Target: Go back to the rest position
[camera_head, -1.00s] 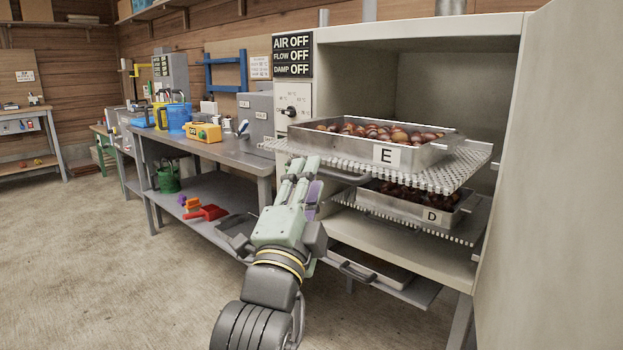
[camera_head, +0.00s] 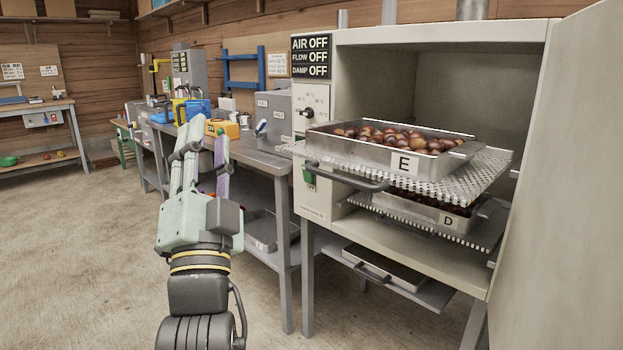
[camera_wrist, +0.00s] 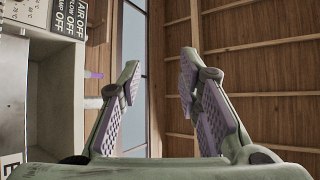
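My gripper (camera_head: 202,160) is raised in front of the workbench, left of the open cabinet, with its fingers pointing up. In the wrist view my gripper (camera_wrist: 158,78) has its two fingers spread wide, with only wall and window behind them and nothing between them. It is apart from the tray marked E (camera_head: 335,147), which holds chestnuts on the upper perforated shelf (camera_head: 485,170). The tray marked D (camera_head: 452,222) sits on the shelf below, partly hidden by the upper one.
The cabinet door (camera_head: 570,190) stands open at the right. The metal workbench (camera_head: 262,160) with a yellow box (camera_head: 222,129) and a grey box (camera_head: 274,115) is behind my gripper. A low tray (camera_head: 383,268) lies under the cabinet. The floor at left is clear.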

